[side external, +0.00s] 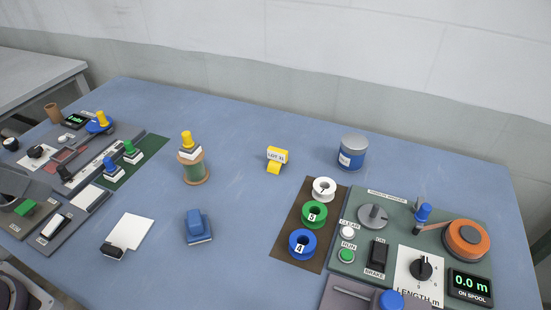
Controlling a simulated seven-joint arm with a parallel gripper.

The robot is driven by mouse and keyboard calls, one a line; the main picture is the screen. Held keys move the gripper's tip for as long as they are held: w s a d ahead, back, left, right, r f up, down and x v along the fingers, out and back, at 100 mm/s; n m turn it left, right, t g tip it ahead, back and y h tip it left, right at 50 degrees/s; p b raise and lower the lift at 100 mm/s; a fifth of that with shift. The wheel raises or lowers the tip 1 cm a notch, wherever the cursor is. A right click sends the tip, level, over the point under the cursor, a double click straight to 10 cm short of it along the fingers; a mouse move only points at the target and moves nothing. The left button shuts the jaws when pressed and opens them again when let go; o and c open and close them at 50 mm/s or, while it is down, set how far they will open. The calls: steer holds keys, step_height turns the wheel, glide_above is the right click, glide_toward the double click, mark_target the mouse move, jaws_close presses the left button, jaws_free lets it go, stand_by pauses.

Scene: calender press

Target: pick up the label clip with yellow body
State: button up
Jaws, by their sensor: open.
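The label clip with yellow body (276,167) stands near the middle of the blue table in the side external view. A pale label on its upper part reads "LOT" and a number too small to read surely. It stands apart from its neighbours, with bare table around it. My gripper is not in view, so its place relative to the clip does not show.
A blue tin (352,153) stands right of the clip. A spool (195,170) with a yellow-handled stamp on it stands to the left. A brown mat (322,256) with white, green and blue reels, a winder panel (387,261) and a blue block (197,225) lie nearer.

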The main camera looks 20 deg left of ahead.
steer(key=o, duration=0.8)
steer(key=shift+c, duration=0.2)
steer(key=shift+w, duration=0.1)
steer(key=t+h, duration=0.1)
steer(key=t, duration=0.4)
glide_above(281, 151)
steer(key=s+a, duration=0.4)
steer(key=s, duration=0.3)
step_height(281, 151, down, 12)
steer(key=w+d+f+t, duration=0.1)
steer(key=f, duration=0.2)
steer(key=w+d+f+t, duration=0.1)
steer(key=f, duration=0.3)
steer(key=w+d+f, duration=0.1)
steer(key=f, duration=0.3)
steer(key=shift+w+f+t+y, duration=0.1)
steer(key=shift+f+t+y, duration=0.05)
steer(key=shift+t+y, duration=0.2)
steer(key=x, duration=0.7)
steer(key=shift+f, duration=0.2)
